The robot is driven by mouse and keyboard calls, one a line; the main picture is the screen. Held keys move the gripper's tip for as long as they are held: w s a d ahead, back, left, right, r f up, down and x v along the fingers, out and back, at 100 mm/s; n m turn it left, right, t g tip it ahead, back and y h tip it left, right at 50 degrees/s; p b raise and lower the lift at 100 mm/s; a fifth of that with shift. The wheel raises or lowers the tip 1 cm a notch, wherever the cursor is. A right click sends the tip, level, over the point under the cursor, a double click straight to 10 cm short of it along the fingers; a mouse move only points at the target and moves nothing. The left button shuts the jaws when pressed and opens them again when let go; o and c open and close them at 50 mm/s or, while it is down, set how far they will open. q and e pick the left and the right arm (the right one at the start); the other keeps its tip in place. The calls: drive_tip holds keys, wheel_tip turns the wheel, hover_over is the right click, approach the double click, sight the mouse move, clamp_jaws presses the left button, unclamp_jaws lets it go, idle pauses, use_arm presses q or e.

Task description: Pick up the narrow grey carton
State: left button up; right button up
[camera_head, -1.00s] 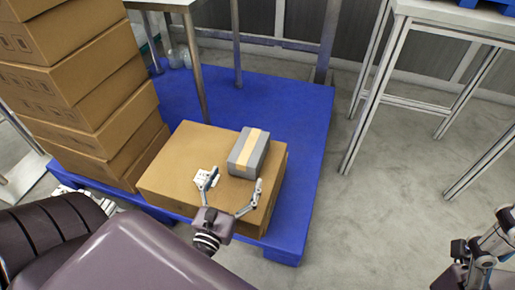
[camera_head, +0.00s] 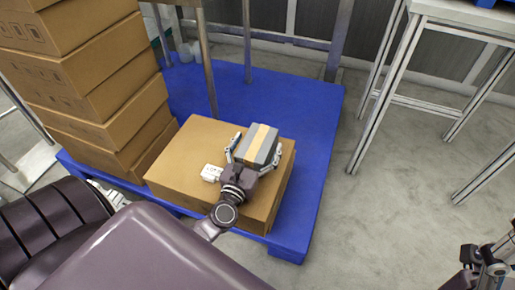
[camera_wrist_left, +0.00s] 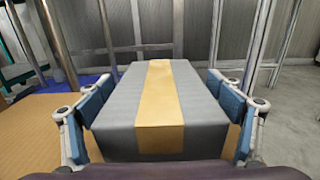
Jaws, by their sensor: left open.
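The narrow grey carton (camera_head: 258,146) has a tan tape band along its top and lies on a large brown cardboard box (camera_head: 190,167). My left gripper (camera_head: 255,151) is open, with one finger on each side of the carton. In the left wrist view the carton (camera_wrist_left: 160,105) fills the space between the blue-padded fingers, and small gaps seem to show beside it. My right gripper (camera_head: 485,262) is at the lower right edge, cut off and far from the carton; its jaw state is unclear.
The brown box stands on a blue pallet (camera_head: 315,130). A tall stack of brown boxes (camera_head: 85,85) is at the left. A white label-like item (camera_head: 211,173) lies on the box. A metal-framed table (camera_head: 440,40) stands at the right, with open floor (camera_head: 370,225) before it.

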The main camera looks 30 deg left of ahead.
use_arm(q)
drive_tip(key=shift+c, duration=0.7)
drive_tip(key=c, duration=1.3)
drive_tip(key=shift+r, duration=0.1)
